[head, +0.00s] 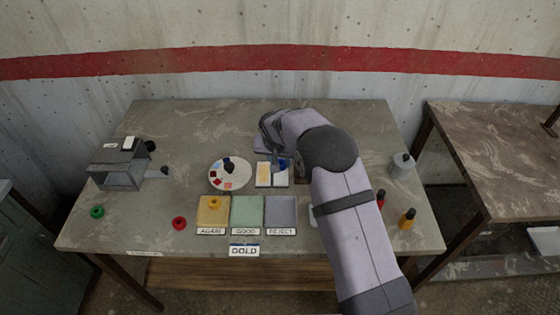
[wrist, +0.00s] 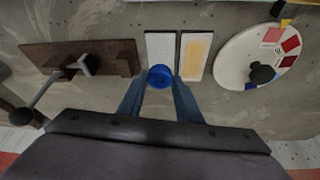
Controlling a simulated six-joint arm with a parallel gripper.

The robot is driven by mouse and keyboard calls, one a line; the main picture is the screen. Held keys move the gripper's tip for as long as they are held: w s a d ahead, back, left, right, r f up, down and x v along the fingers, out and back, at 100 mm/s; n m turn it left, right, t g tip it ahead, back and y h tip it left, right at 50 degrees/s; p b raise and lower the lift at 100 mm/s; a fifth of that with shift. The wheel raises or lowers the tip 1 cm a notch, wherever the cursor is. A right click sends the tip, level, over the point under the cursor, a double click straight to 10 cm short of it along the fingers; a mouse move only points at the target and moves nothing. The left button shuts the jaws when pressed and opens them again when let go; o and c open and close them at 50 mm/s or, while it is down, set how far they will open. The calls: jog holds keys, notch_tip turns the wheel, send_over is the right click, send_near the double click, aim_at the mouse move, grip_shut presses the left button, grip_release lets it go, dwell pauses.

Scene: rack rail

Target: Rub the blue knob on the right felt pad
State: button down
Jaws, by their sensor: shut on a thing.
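The blue knob (wrist: 160,77) is held between the two fingers of my gripper (wrist: 159,88) in the wrist view. In the head view the knob (head: 283,163) is a small blue spot, partly hidden by my gripper. The right felt pad (head: 281,179) is pale and clean-looking; it is the left one in the wrist view (wrist: 160,50). The left felt pad (head: 264,172) beside it has a yellow stain. The knob overlaps the gripper-side end of the right pad in the wrist view. I cannot tell whether it touches the felt.
A round white disc (head: 218,184) with colour swatches and a dark knob stands left of the pads. AGAIN (head: 208,217), GOOD (head: 247,212) and REJECT (head: 281,212) trays lie in front. A brown board (wrist: 110,58) with a lever is close by. Bottles (head: 402,164) stand right.

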jog(key=shift+f, duration=0.2)
jog(key=shift+f+b, duration=1)
jog(key=shift+b, duration=0.05)
jog(key=shift+f+b, duration=0.3)
dwell(0.9)
jog(key=shift+s, duration=0.1)
jog(key=shift+s+f+b, duration=0.1)
jog(key=shift+s+b, duration=0.35)
jog(key=shift+s, duration=0.25)
jog(key=shift+s+b, duration=0.4)
jog(key=shift+s, duration=0.35)
jog(key=shift+w, duration=0.1)
jog(key=shift+w, duration=0.65)
